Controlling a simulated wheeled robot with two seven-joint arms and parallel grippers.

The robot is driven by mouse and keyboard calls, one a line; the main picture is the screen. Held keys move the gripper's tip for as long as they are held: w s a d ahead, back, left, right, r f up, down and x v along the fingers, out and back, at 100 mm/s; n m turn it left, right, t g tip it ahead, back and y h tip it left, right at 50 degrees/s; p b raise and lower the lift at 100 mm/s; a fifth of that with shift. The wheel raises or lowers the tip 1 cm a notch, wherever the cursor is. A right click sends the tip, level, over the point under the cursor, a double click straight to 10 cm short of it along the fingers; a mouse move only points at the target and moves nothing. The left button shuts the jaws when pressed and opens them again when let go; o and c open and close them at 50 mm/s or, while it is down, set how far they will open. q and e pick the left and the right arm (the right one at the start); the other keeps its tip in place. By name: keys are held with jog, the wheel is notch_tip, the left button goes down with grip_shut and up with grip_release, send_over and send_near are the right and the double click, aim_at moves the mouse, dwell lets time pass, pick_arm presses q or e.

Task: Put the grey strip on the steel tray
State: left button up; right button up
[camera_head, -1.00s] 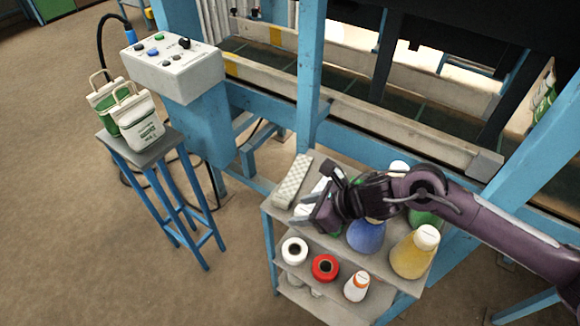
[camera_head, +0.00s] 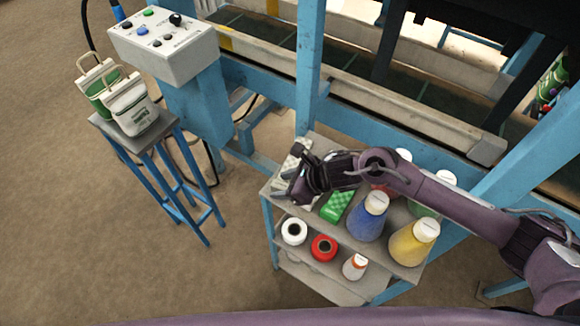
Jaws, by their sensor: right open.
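The grey strip (camera_head: 294,156) is pale and textured. It lies at the left end of the cart's top shelf (camera_head: 327,146), partly hidden by my right gripper. My right gripper (camera_head: 287,188) is open, with its jaws over or beside the strip. I cannot tell whether it touches the strip. I cannot make out a separate steel tray. My left gripper is not in view.
Spools, including a red one (camera_head: 323,247), sit lower. A stool (camera_head: 150,131) holds two small sacks. A control box (camera_head: 168,48) stands behind.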

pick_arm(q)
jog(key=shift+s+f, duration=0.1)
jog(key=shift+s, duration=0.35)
pick_arm(e)
grip_shut()
